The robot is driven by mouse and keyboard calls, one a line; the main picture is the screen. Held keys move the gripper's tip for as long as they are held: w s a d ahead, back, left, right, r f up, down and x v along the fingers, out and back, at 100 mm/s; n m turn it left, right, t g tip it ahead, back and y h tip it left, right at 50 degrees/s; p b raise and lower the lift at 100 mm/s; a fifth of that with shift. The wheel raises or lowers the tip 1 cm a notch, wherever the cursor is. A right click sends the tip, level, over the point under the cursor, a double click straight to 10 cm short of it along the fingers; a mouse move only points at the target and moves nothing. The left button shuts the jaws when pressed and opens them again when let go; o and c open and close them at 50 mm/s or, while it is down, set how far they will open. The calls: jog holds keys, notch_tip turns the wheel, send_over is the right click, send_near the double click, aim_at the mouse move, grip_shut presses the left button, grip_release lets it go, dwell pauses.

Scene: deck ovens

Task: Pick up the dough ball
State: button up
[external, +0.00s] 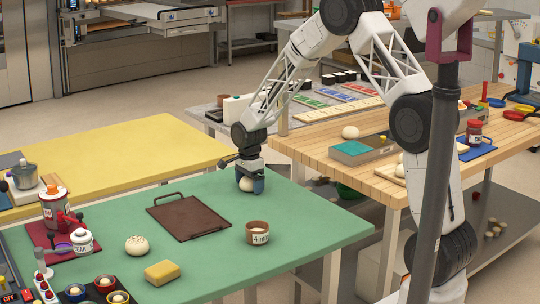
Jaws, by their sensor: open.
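My gripper (250,184) is at the back right part of the green table, pointing down. It is open, with its fingers around a pale dough ball (246,185) that rests on the table. The fingers hide part of the ball, and I cannot tell whether they touch it. Another round pale bun (137,245) with dark specks sits at the front left of the green table.
A brown tray with a handle (188,220) lies left of my gripper. A brown cup (257,232) stands in front, near the right edge of the green table (310,240). A yellow sponge-like block (162,272) lies at the front. Jars and a red mat crowd the left.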

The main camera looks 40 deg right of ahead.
dwell(0.3)
jog(key=c, duration=1)
jog(key=shift+r, duration=0.2)
jog(key=shift+r, duration=0.5)
jog(key=shift+s+r, duration=0.2)
jog(key=shift+r, duration=0.4)
jog(key=shift+s+r, duration=0.2)
jog(key=shift+r, duration=0.35)
jog(key=s, duration=0.5)
jog(key=s+r, duration=0.1)
jog(key=s, duration=0.4)
jog(key=s+d, duration=0.1)
jog(key=s, duration=0.4)
jog(key=shift+s+d+r, duration=0.1)
jog(key=shift+r, duration=0.1)
